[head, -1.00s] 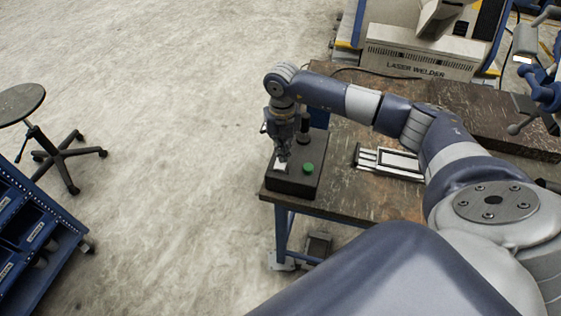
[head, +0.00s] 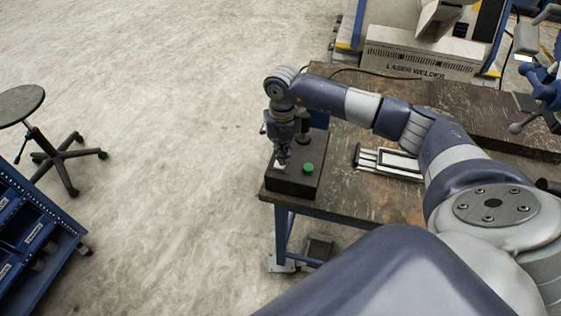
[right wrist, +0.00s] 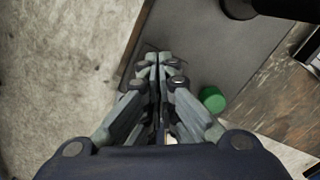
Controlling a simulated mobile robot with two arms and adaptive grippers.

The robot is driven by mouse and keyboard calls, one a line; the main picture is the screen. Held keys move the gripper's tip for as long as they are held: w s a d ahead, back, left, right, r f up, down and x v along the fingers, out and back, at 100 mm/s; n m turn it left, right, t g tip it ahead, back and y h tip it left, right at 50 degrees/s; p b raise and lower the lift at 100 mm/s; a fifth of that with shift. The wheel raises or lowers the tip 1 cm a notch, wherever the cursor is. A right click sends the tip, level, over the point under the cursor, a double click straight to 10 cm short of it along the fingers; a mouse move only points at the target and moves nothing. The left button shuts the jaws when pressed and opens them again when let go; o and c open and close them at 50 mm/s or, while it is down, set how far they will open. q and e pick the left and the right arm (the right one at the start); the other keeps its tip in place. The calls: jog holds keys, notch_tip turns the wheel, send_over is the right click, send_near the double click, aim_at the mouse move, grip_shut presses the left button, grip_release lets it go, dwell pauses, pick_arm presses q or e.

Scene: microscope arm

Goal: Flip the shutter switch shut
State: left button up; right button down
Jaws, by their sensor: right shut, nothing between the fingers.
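A dark control box (head: 299,180) stands at the near left corner of the workbench. A green button (head: 308,168) sits on its top and also shows in the right wrist view (right wrist: 212,99). A small white piece (head: 280,168) is on the box top to the left of the button; I cannot tell its exact position as a switch. My right gripper (head: 281,158) points down at this white piece from above. Its fingers are together and empty in the right wrist view (right wrist: 159,62). They largely hide what lies beneath them. My left gripper is not in view.
A black knob or joystick (head: 303,128) stands behind the button on the box. A white-framed fixture (head: 396,163) lies on the workbench (head: 365,198) to the right. A laser welder (head: 416,62) stands behind. A stool (head: 22,103) is far left.

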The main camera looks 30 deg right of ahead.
jog(key=shift+f, duration=0.1)
jog(key=shift+w+r+p, duration=0.1)
jog(key=shift+r+p, duration=0.6)
jog(key=shift+r, duration=0.15)
jog(key=shift+r+p, duration=1.6)
jog(key=shift+r, duration=1.05)
